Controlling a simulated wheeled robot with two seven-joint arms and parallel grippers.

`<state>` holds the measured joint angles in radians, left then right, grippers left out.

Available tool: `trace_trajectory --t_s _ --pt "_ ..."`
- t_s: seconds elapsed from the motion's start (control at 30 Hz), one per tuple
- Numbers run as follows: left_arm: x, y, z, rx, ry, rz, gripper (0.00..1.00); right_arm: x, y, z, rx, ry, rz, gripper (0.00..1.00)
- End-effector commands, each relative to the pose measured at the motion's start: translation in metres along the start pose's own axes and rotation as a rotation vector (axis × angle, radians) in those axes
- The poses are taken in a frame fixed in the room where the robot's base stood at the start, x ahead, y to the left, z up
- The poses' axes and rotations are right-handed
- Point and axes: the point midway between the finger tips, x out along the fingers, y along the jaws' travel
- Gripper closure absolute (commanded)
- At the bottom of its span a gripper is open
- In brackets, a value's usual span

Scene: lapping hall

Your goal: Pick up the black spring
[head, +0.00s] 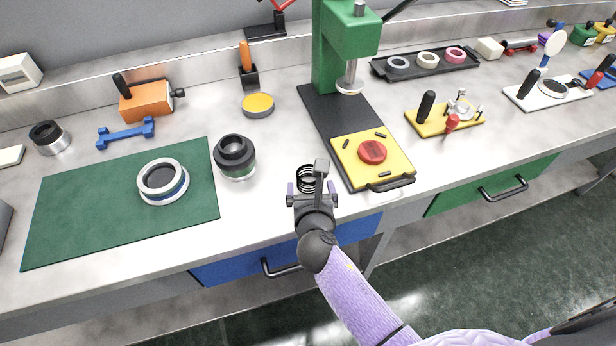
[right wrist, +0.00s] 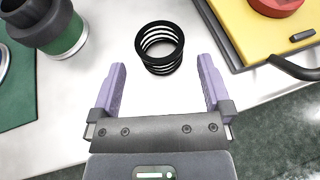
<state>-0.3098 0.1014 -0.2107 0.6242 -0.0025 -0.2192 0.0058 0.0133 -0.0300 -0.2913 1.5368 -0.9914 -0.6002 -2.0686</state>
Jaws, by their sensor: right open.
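The black spring (head: 306,177) stands upright on the pale bench top, near its front edge. In the right wrist view the spring (right wrist: 160,47) shows as an open black coil just beyond the fingertips, roughly midway between them. My right gripper (head: 312,187) is open and empty. Its two lilac fingers are spread to either side, and they also show in the right wrist view (right wrist: 161,60). In the head view the gripper partly hides the spring. Whether the fingers are level with the spring or above it I cannot tell. My left gripper is not in view.
A black and green ring-shaped part (head: 235,157) stands left of the spring. The green press's black base (head: 322,115) with a yellow plate (head: 350,152) and black handle is close on the right. A green mat (head: 90,215) lies further left. Bare bench lies behind the spring.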

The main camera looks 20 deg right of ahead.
Motion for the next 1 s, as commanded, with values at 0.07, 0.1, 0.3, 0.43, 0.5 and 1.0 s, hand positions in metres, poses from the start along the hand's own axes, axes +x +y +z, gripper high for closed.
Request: trace_trajectory --t_s 0.07,0.1,0.3,0.43,0.5,1.0 --pt "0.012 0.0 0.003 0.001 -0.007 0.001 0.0 0.015 0.001 -0.005 0.0 -0.001 0.0 0.0" --pt "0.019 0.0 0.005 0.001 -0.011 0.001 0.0 0.025 0.001 -0.008 0.002 0.0 0.0 0.0" --pt "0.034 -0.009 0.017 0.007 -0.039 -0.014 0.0 0.055 0.001 -0.007 0.0 0.0 0.0 0.0" --pt "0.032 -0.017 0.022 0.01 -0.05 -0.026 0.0 0.056 0.001 -0.004 0.0 -0.001 0.0 0.0" --pt "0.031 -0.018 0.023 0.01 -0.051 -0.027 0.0 0.055 0.001 -0.003 0.0 -0.001 0.0 0.0" --pt "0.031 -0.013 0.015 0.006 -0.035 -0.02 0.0 0.055 0.001 -0.004 0.0 -0.001 0.0 0.78"
